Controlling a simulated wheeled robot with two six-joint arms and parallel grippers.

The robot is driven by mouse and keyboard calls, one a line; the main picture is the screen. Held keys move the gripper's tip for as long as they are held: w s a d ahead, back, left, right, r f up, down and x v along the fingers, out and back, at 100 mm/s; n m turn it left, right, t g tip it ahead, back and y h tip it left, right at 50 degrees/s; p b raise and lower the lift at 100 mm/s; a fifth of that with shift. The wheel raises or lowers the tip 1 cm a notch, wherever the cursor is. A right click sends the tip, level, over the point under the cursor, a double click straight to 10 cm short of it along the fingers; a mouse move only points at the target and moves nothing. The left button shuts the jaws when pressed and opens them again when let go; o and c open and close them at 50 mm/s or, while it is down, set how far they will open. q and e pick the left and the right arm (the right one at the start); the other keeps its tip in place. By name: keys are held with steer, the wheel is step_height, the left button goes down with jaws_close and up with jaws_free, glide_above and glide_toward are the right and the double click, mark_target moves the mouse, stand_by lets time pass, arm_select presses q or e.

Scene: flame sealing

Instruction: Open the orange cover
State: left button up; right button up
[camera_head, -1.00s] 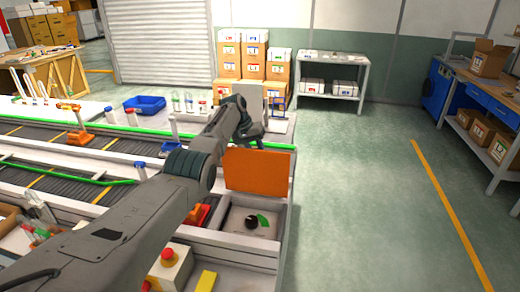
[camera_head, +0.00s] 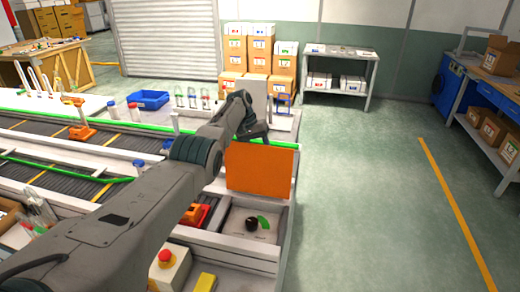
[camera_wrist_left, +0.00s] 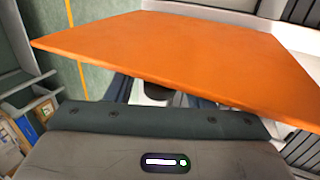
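The orange cover (camera_head: 260,168) stands raised, close to upright, at the back edge of a grey control box (camera_head: 235,237). The box's black knob and green mark are exposed in front of it. My left arm comes in from the left, and its wrist end reaches behind the cover's top edge. In the left wrist view the cover (camera_wrist_left: 190,55) spans the upper part of the picture, very close to my left gripper. The fingertips are hidden by the cover, so I cannot tell whether they touch it or are open. My right gripper is not in view.
A red button on a yellow-and-white box (camera_head: 166,258) sits left of the control box. The conveyor line (camera_head: 60,185) with green rails lies at the left. Stacked cartons (camera_head: 260,55) and a grey shelf (camera_head: 340,52) stand behind. The floor (camera_head: 370,190) to the right is clear.

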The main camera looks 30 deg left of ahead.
arm_select(q)
steer(key=shift+a+r, duration=0.25)
steer(key=shift+r, duration=0.25)
steer(key=b+v, duration=0.3)
steer(key=v, duration=0.6)
steer(key=shift+r+b, duration=0.3)
steer(key=shift+r, duration=0.1)
steer(key=shift+a, duration=0.1)
